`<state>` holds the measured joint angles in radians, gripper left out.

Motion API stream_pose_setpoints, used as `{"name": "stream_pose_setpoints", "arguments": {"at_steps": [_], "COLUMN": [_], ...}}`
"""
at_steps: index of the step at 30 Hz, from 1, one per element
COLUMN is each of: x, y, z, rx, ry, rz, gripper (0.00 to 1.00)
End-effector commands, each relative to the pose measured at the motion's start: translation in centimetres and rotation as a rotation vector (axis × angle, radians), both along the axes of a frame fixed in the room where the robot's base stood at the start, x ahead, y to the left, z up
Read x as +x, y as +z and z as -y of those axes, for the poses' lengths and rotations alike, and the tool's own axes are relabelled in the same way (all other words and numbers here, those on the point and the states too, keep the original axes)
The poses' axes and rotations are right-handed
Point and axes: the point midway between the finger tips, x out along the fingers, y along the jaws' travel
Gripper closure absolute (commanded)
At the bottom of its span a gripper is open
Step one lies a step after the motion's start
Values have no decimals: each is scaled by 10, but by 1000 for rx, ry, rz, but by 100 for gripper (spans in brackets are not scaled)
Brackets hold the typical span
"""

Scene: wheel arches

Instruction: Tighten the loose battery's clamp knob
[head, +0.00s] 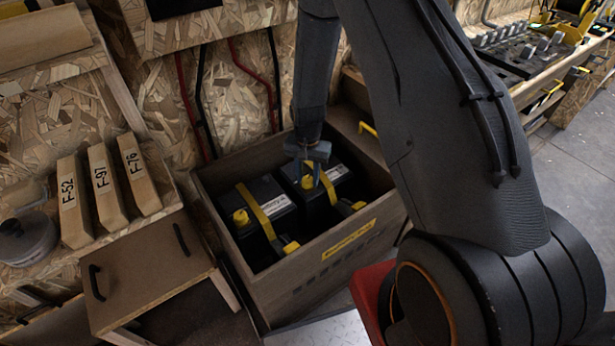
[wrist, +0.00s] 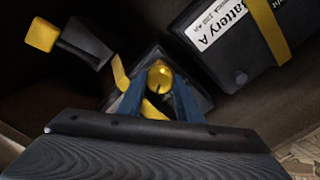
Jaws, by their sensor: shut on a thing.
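Two black batteries stand in a brown wooden box: the left battery (head: 268,190) and the right battery (head: 340,188). In the wrist view the knob (wrist: 160,76) sits between my fingers (wrist: 158,98). A battery labelled "Battery A" (wrist: 225,45) is beside it. The battery below the knob is mostly hidden by my gripper.
The wooden box (head: 345,245) has high walls around the batteries, with a yellow label in front. Red and black cables (head: 255,85) hang on the chipboard wall behind. Wooden blocks marked F-52 (head: 73,200), F-97 and F-76 stand on a shelf at left. Grey floor (head: 570,150) is open at right.

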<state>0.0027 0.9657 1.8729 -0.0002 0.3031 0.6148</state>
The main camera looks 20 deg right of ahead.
Motion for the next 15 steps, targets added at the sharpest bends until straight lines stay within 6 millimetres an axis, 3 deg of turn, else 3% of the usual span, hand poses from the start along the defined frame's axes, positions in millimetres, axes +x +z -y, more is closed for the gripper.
{"name": "stream_pose_setpoints", "arguments": {"at_steps": [2,3,5,15], "x": [0,0,0,0], "y": [0,0,0,2], "z": [0,0,0,0], "rx": [0,0,0,0], "ry": [-2,-2,-1,0], "rz": [0,0,0,1], "gripper": [90,61,51,49]}}
